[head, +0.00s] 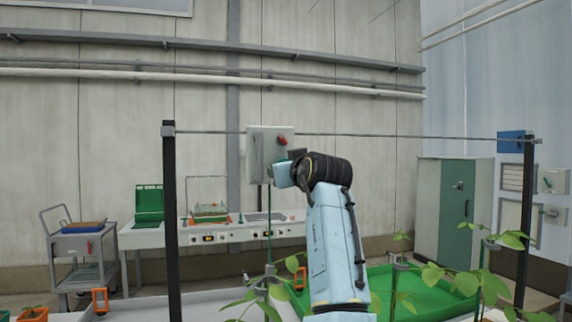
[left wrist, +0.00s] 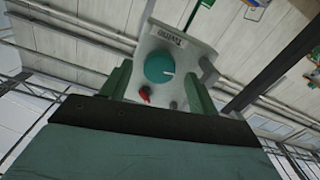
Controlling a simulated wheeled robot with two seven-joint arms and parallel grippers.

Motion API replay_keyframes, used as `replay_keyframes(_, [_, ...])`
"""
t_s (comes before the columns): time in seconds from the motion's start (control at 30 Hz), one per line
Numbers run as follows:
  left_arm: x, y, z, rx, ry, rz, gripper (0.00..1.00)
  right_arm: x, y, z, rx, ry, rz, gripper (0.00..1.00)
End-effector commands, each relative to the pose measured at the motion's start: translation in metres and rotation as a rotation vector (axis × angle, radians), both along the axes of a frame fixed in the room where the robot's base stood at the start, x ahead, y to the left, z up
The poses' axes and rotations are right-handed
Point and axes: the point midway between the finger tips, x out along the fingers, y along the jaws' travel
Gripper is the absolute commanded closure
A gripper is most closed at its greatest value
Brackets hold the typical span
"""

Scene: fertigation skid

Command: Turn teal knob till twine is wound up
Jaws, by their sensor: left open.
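The teal knob (left wrist: 159,68) is on the front of a pale box (head: 257,150) with upside-down lettering in the left wrist view. It has a white mark on its right side there. A red lever (left wrist: 145,95) sits beside it. My left gripper (left wrist: 158,74) is open, with its two fingers on either side of the knob in that view; I cannot tell whether they touch it. In the head view my left arm's wrist hides the knob. A thin green line, possibly the twine (head: 269,225), hangs below the box. My right gripper is not in view.
A rail (head: 400,136) runs between two black posts, one being the left post (head: 171,220). Leafy plants (head: 480,275) and a green tray (head: 430,285) stand in front. A white bench (head: 150,236), a cart (head: 82,245) and a green-doored cabinet (head: 457,200) are behind.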

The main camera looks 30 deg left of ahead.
Motion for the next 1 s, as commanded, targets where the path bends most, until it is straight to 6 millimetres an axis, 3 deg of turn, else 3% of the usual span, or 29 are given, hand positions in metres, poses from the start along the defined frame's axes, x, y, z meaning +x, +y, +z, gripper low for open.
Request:
replay_keyframes(0.2, [0.013, 0.015, 0.001, 0.001, 0.001, 0.000, 0.40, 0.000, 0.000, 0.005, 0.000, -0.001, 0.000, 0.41])
replay_keyframes(0.53, [0.015, 0.017, 0.000, 0.000, 0.000, 0.000, 0.41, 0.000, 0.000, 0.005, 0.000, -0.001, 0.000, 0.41])
replay_keyframes(0.87, [0.015, 0.017, -0.001, 0.001, 0.001, 0.000, 0.84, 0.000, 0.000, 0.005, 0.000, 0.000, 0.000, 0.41])
replay_keyframes(1.0, [0.015, 0.017, 0.000, 0.003, 0.005, 0.000, 0.84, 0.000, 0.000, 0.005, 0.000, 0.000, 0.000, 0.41])
